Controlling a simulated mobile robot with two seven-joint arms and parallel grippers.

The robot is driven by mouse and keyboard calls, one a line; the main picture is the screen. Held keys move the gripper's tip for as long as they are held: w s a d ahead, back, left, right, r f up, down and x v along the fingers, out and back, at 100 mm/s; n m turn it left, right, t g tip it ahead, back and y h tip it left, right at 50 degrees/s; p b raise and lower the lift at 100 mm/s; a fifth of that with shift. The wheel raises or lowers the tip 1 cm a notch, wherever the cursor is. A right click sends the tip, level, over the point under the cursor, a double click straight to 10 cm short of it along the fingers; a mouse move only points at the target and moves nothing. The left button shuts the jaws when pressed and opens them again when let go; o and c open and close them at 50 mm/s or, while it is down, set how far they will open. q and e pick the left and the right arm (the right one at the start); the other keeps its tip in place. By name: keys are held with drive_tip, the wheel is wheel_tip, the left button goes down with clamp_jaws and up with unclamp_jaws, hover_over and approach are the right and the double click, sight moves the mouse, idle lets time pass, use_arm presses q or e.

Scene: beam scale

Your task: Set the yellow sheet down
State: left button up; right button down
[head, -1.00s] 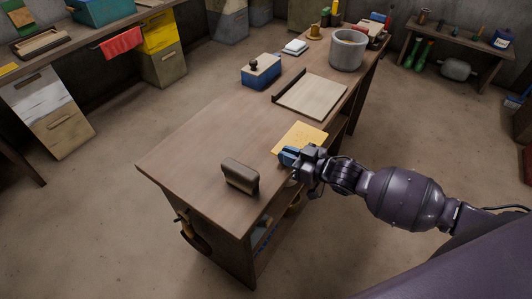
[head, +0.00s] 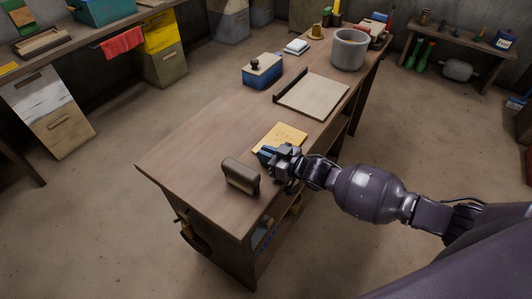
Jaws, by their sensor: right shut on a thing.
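The yellow sheet (head: 284,136) is a flat square over the middle of the wooden table (head: 195,150). My right gripper (head: 264,153) is shut on the near edge of the sheet, with its bluish fingertips over that edge. The sheet looks level and close to the tabletop; I cannot tell whether it touches. The fingers and wrist hide the sheet's near corner. My left gripper is not in the head view.
A dark brown block-like object (head: 240,177) stands just in front of my right gripper. Behind the sheet lie a pale board (head: 312,95) with a dark edge, a blue box (head: 262,72) with a knob and a grey pot (head: 349,48). The table's left part is clear.

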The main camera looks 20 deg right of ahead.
drive_tip(key=c, duration=1.6)
unclamp_jaws()
drive_tip(key=shift+a+f, duration=0.1)
drive_tip(key=shift+f, duration=0.05)
drive_tip(key=o, duration=0.4)
drive_tip(key=shift+o, duration=0.2)
